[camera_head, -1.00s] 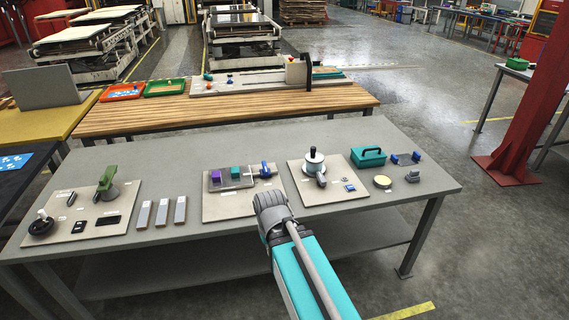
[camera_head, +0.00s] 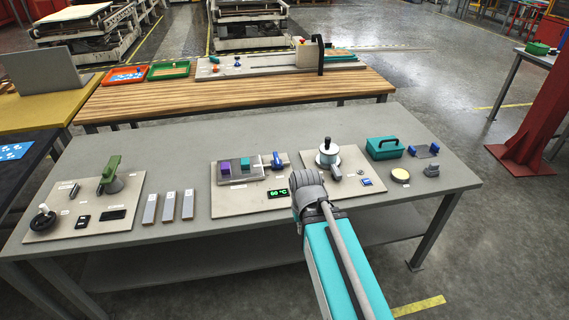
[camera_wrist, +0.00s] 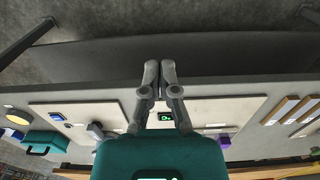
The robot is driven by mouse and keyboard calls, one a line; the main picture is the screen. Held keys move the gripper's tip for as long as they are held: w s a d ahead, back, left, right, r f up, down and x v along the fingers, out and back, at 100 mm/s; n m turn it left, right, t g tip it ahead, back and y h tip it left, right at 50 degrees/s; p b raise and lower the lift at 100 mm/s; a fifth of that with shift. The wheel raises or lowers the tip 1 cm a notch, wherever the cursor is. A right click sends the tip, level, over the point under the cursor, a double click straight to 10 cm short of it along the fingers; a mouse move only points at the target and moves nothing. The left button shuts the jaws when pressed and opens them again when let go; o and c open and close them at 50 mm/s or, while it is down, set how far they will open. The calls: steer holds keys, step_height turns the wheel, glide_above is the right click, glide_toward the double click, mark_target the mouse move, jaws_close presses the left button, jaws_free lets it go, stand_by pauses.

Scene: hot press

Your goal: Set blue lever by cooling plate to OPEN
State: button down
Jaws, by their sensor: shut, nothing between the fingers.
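The blue lever (camera_head: 277,160) stands at the right end of a metal plate (camera_head: 226,178) on a beige board. A purple block (camera_head: 225,168) and a teal block (camera_head: 245,164) sit on that plate. I take this for the cooling plate; the lever's label is too small to read. My gripper's fingers are hidden behind my wrist in the head view, in front of the board and below the lever. In the wrist view my gripper (camera_wrist: 160,66) is shut and empty, apart from the lever. The purple block (camera_wrist: 224,140) shows there; the lever cannot be made out.
A green-lit temperature display (camera_head: 278,193) lies on the board near my wrist. A round press-like device (camera_head: 327,154) with a dark handle stands to the right, near a teal box (camera_head: 384,148). Grey strips (camera_head: 169,206) lie to the left. Bare tabletop lies behind the boards.

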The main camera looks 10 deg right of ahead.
steer(key=shift+f, duration=0.1)
